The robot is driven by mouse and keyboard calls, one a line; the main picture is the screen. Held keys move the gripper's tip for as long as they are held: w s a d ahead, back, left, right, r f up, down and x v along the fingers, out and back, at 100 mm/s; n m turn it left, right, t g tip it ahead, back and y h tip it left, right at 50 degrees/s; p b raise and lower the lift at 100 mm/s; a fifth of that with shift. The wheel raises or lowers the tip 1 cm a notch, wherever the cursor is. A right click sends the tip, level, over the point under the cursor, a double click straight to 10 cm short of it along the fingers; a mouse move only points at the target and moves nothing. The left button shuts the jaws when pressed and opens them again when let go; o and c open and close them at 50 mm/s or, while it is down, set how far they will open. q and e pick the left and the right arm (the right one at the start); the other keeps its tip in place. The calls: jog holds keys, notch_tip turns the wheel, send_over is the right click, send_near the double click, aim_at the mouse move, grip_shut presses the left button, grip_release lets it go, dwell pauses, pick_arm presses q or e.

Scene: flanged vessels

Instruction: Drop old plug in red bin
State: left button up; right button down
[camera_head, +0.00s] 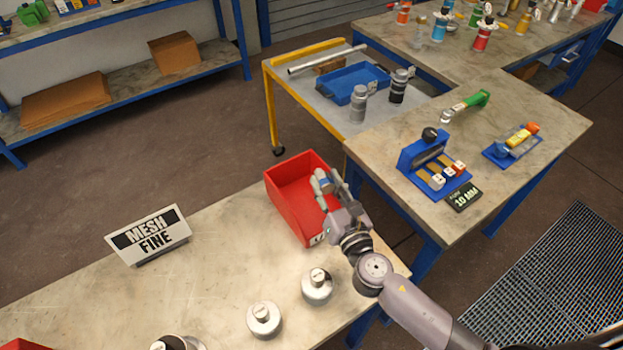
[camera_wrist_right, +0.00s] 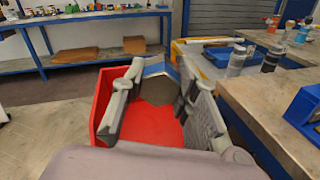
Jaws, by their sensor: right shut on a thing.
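The red bin (camera_head: 284,196) stands on the near table, open at the top. My right gripper (camera_head: 328,183) is above the bin's right side, its fingers pointing over the opening. It is shut on a small plug (camera_wrist_right: 157,90), which looks grey-brown with a blue edge between the fingers in the wrist view. In the head view the fingers mostly hide the plug. The red bin (camera_wrist_right: 103,90) shows below and behind the plug in the wrist view. My left gripper is not in view.
A "MESH FINE" sign (camera_head: 148,234) and silver flanged vessels (camera_head: 264,319) stand on the near table. A yellow-framed cart (camera_head: 268,98) with a blue tray (camera_head: 350,82) is behind the bin. The right-hand table holds a blue rack (camera_head: 432,165).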

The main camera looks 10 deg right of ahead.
aim_at(318, 173)
jog(key=shift+w+a+r+p, duration=0.15)
jog(key=shift+w+r, duration=0.25)
jog(key=shift+w, duration=0.15)
jog(key=shift+w+a+r+p, duration=0.15)
jog(key=shift+w+r, duration=0.25)
jog(key=shift+w, duration=0.15)
jog(key=shift+w+a+r, duration=0.15)
jog(key=shift+w+a, duration=0.05)
jog(key=shift+w, duration=0.15)
jog(key=shift+a+y, duration=0.1)
jog(key=shift+y, duration=0.2)
jog(key=shift+f, duration=0.35)
pick_arm(q)
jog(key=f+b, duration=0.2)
jog(key=b, duration=0.1)
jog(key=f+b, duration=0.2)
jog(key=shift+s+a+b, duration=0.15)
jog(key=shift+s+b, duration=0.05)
jog(key=shift+b, duration=0.2)
pick_arm(e)
notch_tip(318, 173, down, 6)
jog(key=shift+w+r, duration=0.15)
jog(key=shift+r, duration=0.1)
jog(key=c, duration=1.2)
grip_release()
